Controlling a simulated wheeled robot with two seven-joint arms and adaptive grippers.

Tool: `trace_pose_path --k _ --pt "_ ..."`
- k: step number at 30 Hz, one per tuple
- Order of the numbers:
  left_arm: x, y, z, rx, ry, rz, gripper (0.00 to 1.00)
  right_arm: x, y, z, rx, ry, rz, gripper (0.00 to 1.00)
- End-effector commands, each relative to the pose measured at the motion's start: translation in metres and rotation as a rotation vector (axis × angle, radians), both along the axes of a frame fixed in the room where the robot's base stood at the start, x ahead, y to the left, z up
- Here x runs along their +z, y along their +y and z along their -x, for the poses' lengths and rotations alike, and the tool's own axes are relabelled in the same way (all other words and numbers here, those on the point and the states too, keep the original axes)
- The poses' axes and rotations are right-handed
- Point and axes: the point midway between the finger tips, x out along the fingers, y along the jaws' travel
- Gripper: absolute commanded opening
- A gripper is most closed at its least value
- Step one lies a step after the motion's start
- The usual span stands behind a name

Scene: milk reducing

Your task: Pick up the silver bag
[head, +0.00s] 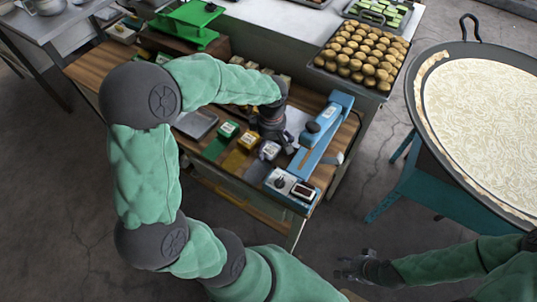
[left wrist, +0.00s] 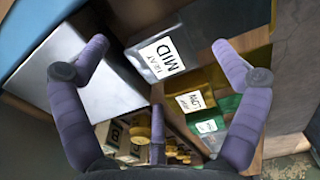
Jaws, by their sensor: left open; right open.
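The silver bag (head: 261,164), with a white label, lies on the wooden table at the right end of a row beside a yellow and a green bag. In the left wrist view the silver bag (left wrist: 220,22) has a label reading "MID" and shows between and beyond my spread fingers. My left gripper (head: 274,132) is open and empty, pointing down just behind the bag's label; its fingers also show in the left wrist view (left wrist: 158,52). Whether a finger touches the bag cannot be told. My right gripper (head: 350,268) is open and empty, low over the floor, away from the table.
The blue sealing machine (head: 322,135) stands close to the right of the bag. The yellow bag (head: 236,160) and green bag (head: 217,147) lie close on the left. A tray of potatoes (head: 360,55) and a large pan (head: 480,130) are further right.

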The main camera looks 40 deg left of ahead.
Motion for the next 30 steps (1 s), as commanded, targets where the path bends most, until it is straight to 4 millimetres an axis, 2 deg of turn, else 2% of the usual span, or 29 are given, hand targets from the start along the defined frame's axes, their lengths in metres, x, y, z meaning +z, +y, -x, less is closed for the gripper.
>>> trace_pose_path --k 3,7,15,21,22,30 --pt "-0.021 -0.002 0.003 -0.001 0.005 0.001 0.96 -0.007 0.000 0.000 0.000 0.000 0.000 0.44" --pt "-0.037 -0.001 0.002 0.000 0.004 0.001 0.96 -0.011 0.000 0.000 0.000 0.000 0.000 0.44" --pt "-0.039 -0.001 0.002 -0.001 0.002 0.000 0.96 -0.011 0.000 0.000 0.000 0.000 0.000 0.44" --pt "-0.039 -0.001 0.002 -0.001 0.002 0.000 0.40 -0.011 0.000 0.000 0.000 0.000 0.000 0.44" --pt "-0.039 -0.001 0.002 -0.001 0.002 0.000 0.33 -0.011 0.000 0.000 0.000 0.000 0.000 0.44" --pt "-0.040 -0.002 0.002 -0.001 0.003 0.001 0.32 -0.011 0.000 0.000 0.000 0.000 0.000 0.44"
